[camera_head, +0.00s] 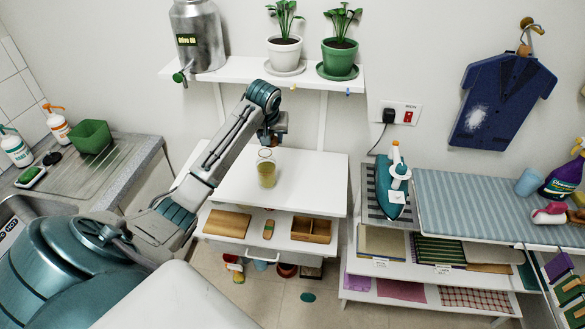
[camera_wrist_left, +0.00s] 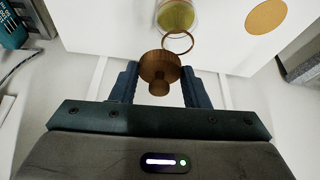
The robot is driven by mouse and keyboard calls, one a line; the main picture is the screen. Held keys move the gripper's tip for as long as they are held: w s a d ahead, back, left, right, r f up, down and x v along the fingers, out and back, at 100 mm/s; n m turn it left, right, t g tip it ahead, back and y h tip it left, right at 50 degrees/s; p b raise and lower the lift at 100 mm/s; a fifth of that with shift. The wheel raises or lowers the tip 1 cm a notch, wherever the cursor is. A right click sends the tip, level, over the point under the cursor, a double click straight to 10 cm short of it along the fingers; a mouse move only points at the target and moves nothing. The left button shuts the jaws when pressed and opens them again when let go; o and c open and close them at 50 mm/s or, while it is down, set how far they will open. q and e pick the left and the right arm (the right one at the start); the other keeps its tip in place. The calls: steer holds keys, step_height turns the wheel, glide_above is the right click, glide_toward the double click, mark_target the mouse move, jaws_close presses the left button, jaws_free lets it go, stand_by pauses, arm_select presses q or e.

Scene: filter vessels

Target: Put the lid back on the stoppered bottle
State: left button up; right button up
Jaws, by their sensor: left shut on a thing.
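The bottle (camera_head: 267,174) is clear glass with yellow-green liquid. It stands upright on the white table, and its round rim shows open. It also shows at the top edge of the left wrist view (camera_wrist_left: 177,15). The lid is a brown wooden stopper (camera_wrist_left: 160,66) with a round knob, held between the two blue fingers of my left gripper (camera_wrist_left: 160,82). In the head view my left gripper (camera_head: 273,138) is above and slightly beyond the bottle, with the lid apart from the rim. My right gripper is not in view.
A flat round tan disc (camera_wrist_left: 267,16) lies beside the bottle. The white table (camera_head: 318,180) is otherwise mostly clear. A wall shelf (camera_head: 235,70) with a metal oil can (camera_head: 198,40) and two potted plants is above. An iron (camera_head: 392,185) stands at the right.

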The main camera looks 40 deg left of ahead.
mark_target(265, 149)
arm_select(q)
step_height(265, 149, up, 3)
steer(key=a, duration=0.3)
steer(key=shift+s+d+f, duration=0.1)
steer(key=shift+s+f, duration=0.05)
steer(key=shift+f, duration=3)
steer(key=shift+f, duration=0.15)
steer(key=o, duration=1.5)
step_height(265, 149, up, 7)
stand_by(0.4)
jaws_close()
stand_by(0.3)
